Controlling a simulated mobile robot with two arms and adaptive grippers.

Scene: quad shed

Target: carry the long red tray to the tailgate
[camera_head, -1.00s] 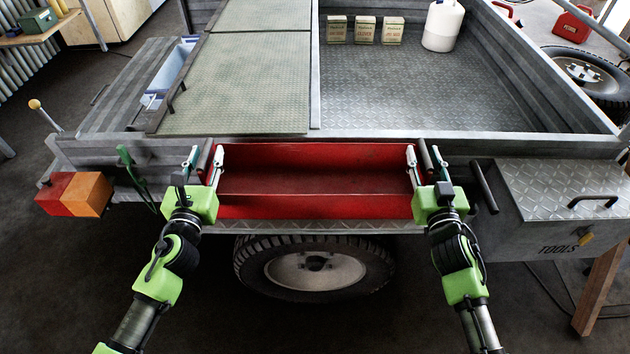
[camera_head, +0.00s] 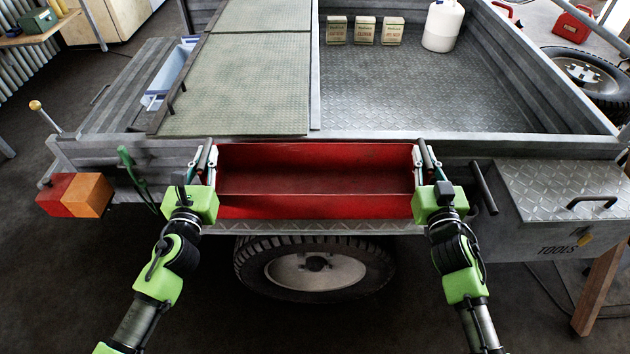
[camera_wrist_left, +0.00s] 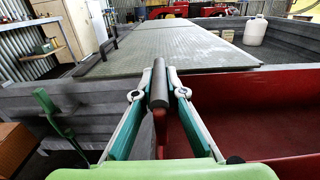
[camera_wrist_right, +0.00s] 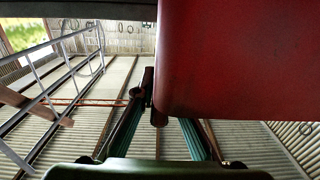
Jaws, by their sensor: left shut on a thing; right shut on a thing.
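The long red tray (camera_head: 315,181) is in front of the trailer's side wall, above the wheel, with a dark bar handle at each end. My left gripper (camera_head: 206,164) is shut on the tray's left handle; in the left wrist view its fingers (camera_wrist_left: 158,88) clasp the dark bar (camera_wrist_left: 158,85). My right gripper (camera_head: 425,165) is shut on the tray's right handle. The right wrist view shows the red tray end (camera_wrist_right: 240,60) and the dark handle (camera_wrist_right: 148,88) between the fingers. The tray looks roughly level and empty. Whether it touches the ledge below cannot be told.
The trailer bed (camera_head: 450,85) holds several small boxes (camera_head: 365,30) and a white jug (camera_head: 442,25) at the back. A grey-green panel (camera_head: 240,85) covers its left part. A tool box (camera_head: 560,190) stands right of the tray. An orange lamp (camera_head: 85,195) is at the left.

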